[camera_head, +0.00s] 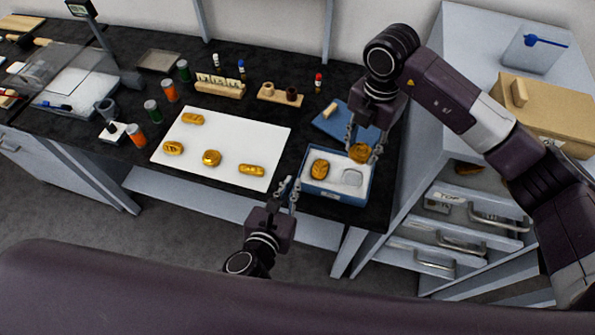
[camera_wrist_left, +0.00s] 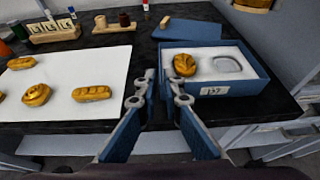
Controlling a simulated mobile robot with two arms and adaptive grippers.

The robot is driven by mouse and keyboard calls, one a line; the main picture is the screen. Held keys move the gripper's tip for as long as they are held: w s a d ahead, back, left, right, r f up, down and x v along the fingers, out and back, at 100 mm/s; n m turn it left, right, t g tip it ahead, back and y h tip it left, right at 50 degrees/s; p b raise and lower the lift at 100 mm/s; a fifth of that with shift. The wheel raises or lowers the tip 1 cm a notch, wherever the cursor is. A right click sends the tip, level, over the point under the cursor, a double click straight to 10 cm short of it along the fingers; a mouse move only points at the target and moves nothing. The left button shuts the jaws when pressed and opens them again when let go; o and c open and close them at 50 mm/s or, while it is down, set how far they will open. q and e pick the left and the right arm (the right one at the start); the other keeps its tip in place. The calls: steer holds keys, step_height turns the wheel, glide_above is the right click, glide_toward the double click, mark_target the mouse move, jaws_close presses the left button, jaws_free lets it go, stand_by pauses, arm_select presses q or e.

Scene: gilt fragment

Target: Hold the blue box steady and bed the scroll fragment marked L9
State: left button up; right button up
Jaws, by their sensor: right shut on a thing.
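The blue box (camera_head: 335,195) stands open at the table's front edge, with white foam inside. A gold leaf-shaped fragment (camera_head: 319,168) lies in its left part; an empty recess (camera_head: 352,178) shows at the right. My right gripper (camera_head: 362,150) is shut on a gold fragment (camera_head: 359,153), held above the recess side; its marking is unreadable. The held piece's lower edge shows in the left wrist view (camera_wrist_left: 253,4). My left gripper (camera_head: 289,184) has its fingers apart at the box's left end; I cannot tell whether they touch it. The box's label (camera_wrist_left: 215,91) is not clearly legible.
A white sheet (camera_head: 240,130) left of the box carries several gold fragments. The blue lid (camera_head: 335,125) lies behind the box. Wooden holders (camera_head: 280,97) and small jars stand further back. A grey drawer cabinet (camera_head: 420,215) stands close on the right.

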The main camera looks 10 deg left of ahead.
mark_target(352, 179)
arm_select(q)
steer(key=x, duration=0.9)
steer(key=shift+a, duration=0.1)
steer(key=shift+c, duration=0.2)
jaws_close()
arm_select(e)
steer(key=n, duration=0.2)
steer(key=shift+w+a+f+n, duration=0.1)
steer(key=shift+a+n, duration=0.2)
steer(key=shift+a, duration=0.1)
steer(key=shift+f+n, duration=0.15)
steer(key=shift+n, duration=0.85)
steer(key=shift+d+f+n, duration=0.2)
steer(key=shift+d+n, duration=0.1)
steer(key=shift+n, duration=0.2)
step_height(352, 179, down, 10)
